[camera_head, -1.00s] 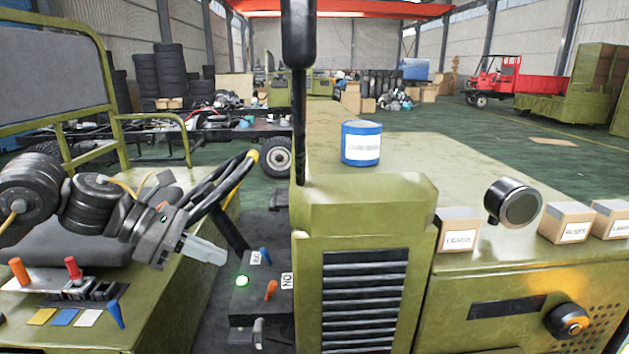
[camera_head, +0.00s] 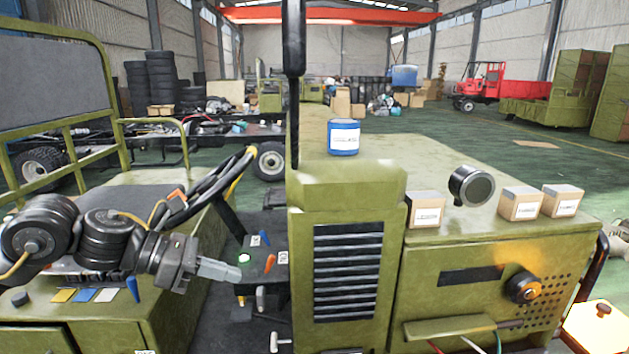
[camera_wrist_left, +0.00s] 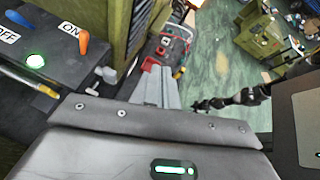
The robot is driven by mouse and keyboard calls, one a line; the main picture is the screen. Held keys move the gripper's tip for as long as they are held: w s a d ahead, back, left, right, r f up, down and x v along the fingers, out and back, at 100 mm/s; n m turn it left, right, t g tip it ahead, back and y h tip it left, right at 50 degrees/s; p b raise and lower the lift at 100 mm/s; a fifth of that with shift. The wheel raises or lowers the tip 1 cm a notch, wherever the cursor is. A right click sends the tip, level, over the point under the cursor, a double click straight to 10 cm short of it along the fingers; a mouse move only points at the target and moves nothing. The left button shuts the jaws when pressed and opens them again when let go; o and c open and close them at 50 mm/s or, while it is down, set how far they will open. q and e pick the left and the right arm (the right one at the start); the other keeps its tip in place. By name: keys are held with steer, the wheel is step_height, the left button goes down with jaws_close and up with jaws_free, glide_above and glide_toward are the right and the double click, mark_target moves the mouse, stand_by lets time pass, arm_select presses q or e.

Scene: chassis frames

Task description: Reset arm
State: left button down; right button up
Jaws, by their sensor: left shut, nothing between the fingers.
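My left gripper (camera_head: 222,272) is in front of the switch panel (camera_head: 248,275), at the left of the green engine cover in the head view. Its pale fingers are together with nothing between them, pointing right and slightly down. In the left wrist view the fingers (camera_wrist_left: 160,88) also show together, above the floor and away from the switches. An orange switch (camera_wrist_left: 84,38) by the ON label, a blue switch (camera_wrist_left: 18,18) by the OFF label and a lit green light (camera_wrist_left: 36,62) show there. My right gripper does not show clearly in either view.
A steering wheel (camera_head: 215,185) rises behind my left wrist. The green engine cover (camera_head: 350,190) stands at the middle. A blue can (camera_head: 343,138) and several small boxes, such as the left one (camera_head: 425,209), sit on top. A seat frame (camera_head: 65,110) stands at left.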

arm_select(q)
steer(key=d+f+n+t+h, duration=0.2)
steer(key=d+f+n+t, duration=0.3)
steer(key=d+f+n, duration=0.55)
steer(key=s+a+f+n+t+y, duration=0.1)
steer(key=s+a+f+n+y, duration=0.4)
steer(key=n, duration=0.4)
steer(key=s+a+f+n+y, duration=0.3)
steer(key=a+f+n, duration=0.1)
steer(key=f+n, duration=0.45)
steer(key=s+a+f+n+t+y, duration=0.1)
steer(key=s+a+f+n+y, duration=0.4)
steer(key=n, duration=0.5)
steer(key=s+a+f+n+g, duration=0.3)
steer(key=s+f+n, duration=0.2)
steer(key=s, duration=0.3)
steer(key=s+a+f+n+g, duration=0.3)
steer(key=s+f+n+g, duration=0.15)
steer(key=s, duration=0.35)
step_height(320, 180, down, 26)
steer(key=b, duration=0.2)
steer(key=s+a+f+g+y+b, duration=0.1)
steer(key=s+a+f+b, duration=0.1)
steer(key=s+f, duration=1.5)
step_height(320, 180, down, 3)
steer(key=shift+a+f+m+g, duration=0.1)
steer(key=shift+a+m+g, duration=0.1)
steer(key=shift+m+g, duration=0.2)
